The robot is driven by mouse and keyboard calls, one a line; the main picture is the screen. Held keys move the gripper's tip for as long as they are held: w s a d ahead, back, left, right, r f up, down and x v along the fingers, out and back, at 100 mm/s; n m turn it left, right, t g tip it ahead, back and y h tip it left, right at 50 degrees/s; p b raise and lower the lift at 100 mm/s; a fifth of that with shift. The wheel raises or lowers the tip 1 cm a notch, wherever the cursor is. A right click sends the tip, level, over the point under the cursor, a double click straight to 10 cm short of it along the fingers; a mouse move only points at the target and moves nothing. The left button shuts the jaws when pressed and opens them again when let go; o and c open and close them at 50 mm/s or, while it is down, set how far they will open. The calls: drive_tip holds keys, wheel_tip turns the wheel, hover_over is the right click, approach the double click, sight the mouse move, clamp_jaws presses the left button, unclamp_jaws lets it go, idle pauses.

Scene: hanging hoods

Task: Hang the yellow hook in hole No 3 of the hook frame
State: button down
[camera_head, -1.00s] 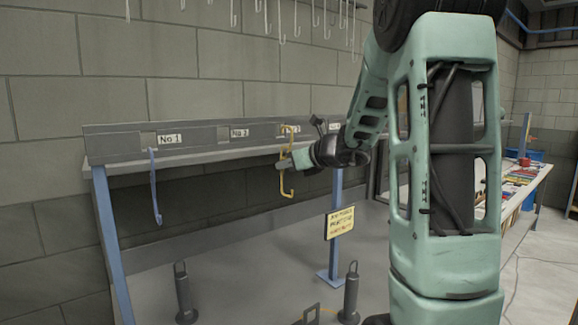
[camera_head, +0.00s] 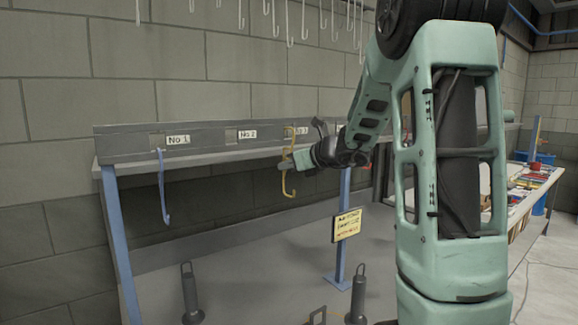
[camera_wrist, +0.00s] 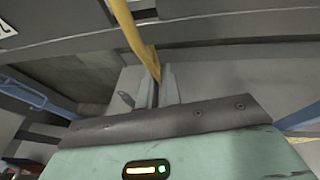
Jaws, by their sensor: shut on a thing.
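The yellow hook (camera_head: 289,184) is upright at the hook frame (camera_head: 210,137), its upper end in front of the hole beside the No 3 label (camera_head: 303,131). I cannot tell whether its top is inside the hole. My gripper (camera_head: 288,165) is shut on the hook's shaft, coming from the right. In the wrist view the yellow shaft (camera_wrist: 131,35) runs down between the two fingers of my gripper (camera_wrist: 155,85). The hook's top end is out of that view.
A blue hook (camera_head: 163,190) hangs at the No 1 hole (camera_head: 157,141). The No 2 hole (camera_head: 230,135) is empty. A yellow sign (camera_head: 347,225) is on a blue post. Dark cylinders with handles (camera_head: 191,297) stand below. White hooks (camera_head: 290,25) hang above.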

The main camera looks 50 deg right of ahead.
drive_tip(key=shift+f+b, duration=1.3)
drive_tip(key=shift+b, duration=0.15)
drive_tip(key=c, duration=1.5)
unclamp_jaws()
drive_tip(key=b+v, duration=0.2)
drive_tip(key=v, duration=1.5)
drive_tip(key=shift+s, duration=0.2)
drive_tip(key=shift+r, duration=0.15)
